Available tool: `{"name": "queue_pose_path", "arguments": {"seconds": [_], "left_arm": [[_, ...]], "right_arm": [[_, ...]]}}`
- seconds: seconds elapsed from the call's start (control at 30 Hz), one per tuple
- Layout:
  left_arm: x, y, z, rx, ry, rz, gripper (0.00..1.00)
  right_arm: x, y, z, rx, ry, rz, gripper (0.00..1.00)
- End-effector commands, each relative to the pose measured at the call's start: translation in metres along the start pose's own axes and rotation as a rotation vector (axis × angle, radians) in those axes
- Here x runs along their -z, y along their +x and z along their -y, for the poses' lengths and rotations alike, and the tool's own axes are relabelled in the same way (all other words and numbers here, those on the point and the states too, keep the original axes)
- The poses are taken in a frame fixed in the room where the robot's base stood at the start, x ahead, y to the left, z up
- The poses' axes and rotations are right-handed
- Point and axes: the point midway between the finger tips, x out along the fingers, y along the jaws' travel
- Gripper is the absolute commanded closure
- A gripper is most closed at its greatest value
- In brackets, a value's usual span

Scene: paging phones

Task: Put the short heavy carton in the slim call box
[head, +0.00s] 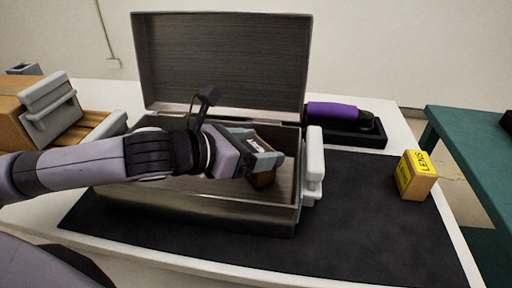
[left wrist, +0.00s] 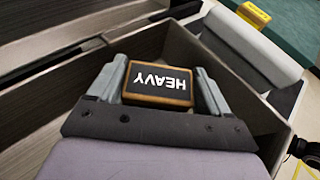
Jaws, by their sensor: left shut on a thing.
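The short heavy carton (left wrist: 158,84) is brown with a black top marked "HEAVY". My left gripper (left wrist: 160,88) is shut on it, one finger on each side, in the left wrist view. Whether the carton touches the box floor cannot be told.
A yellow-topped "LENS" carton (head: 415,175) stands on the dark mat (head: 380,225) at the right. A purple handset (head: 338,112) lies in a black cradle behind. A wooden box with grey handles (head: 45,108) is at the left. A green table (head: 465,150) stands right.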

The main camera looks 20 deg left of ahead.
Motion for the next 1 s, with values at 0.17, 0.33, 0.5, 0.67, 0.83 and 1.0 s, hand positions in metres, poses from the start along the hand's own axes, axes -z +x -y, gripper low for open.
{"name": "queue_pose_path", "arguments": {"seconds": [0.17,0.33,0.5,0.67,0.83,1.0], "left_arm": [[0.003,0.001,0.000,0.000,-0.001,-0.001,0.11],[0.003,0.001,0.000,0.000,-0.001,-0.001,0.11],[-0.002,-0.001,0.000,0.000,0.001,0.001,0.11],[-0.001,-0.016,-0.001,-0.003,0.002,-0.003,0.11],[-0.001,-0.040,-0.002,-0.004,0.002,-0.003,0.11],[-0.001,-0.064,-0.001,-0.002,0.003,-0.004,0.11]], "right_arm": [[-0.001,0.000,0.000,0.000,0.002,0.002,0.08],[-0.002,-0.001,0.001,0.000,0.005,0.004,0.08],[-0.002,-0.001,0.001,0.000,0.006,0.004,0.08],[0.004,-0.005,0.001,0.000,0.006,0.004,0.08],[0.011,-0.010,0.002,0.000,0.006,0.003,0.08],[0.015,-0.013,0.002,0.000,0.006,0.003,0.08]]}}
